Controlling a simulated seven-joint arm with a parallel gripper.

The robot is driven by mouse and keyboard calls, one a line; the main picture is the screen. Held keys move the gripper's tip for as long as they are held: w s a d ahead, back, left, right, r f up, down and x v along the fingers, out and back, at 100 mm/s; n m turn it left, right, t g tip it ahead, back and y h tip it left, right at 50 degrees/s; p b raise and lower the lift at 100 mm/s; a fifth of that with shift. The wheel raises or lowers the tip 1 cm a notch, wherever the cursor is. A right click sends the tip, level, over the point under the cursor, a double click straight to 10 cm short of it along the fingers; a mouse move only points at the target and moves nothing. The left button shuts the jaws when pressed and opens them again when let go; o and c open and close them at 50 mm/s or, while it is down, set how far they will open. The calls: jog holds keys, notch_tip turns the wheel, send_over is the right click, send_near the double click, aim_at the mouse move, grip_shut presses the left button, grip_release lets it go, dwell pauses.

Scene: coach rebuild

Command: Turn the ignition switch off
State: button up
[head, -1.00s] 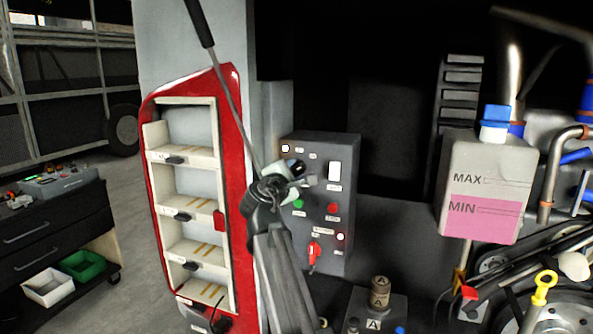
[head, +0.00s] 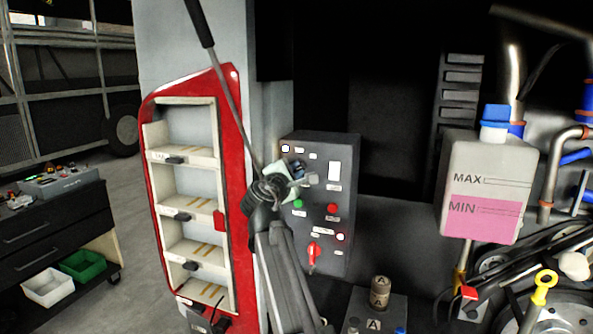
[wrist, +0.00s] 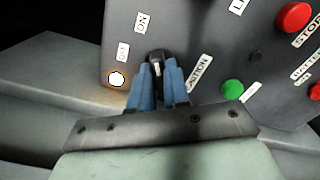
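The ignition switch (wrist: 156,58) is a black knob with a white mark on the dark grey control panel (head: 341,200). In the wrist view an ON label, a fainter label that seems to read OFF, and a partly covered label ending in "NITION" surround it. My gripper (wrist: 159,84) has its two blue fingers close on either side of the knob and appears shut on it. In the head view my gripper (head: 301,174) is at the panel's upper left and hides the knob. Which label the knob points to I cannot tell.
A green button (wrist: 232,89) and a red stop button (wrist: 293,17) sit beside the switch. A lit white lamp (wrist: 117,79) is at the panel's edge. A red lever (head: 313,252) is lower down. A red-framed shelf (head: 236,120) stands left, a fluid tank (head: 490,170) right.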

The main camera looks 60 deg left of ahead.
grip_shut()
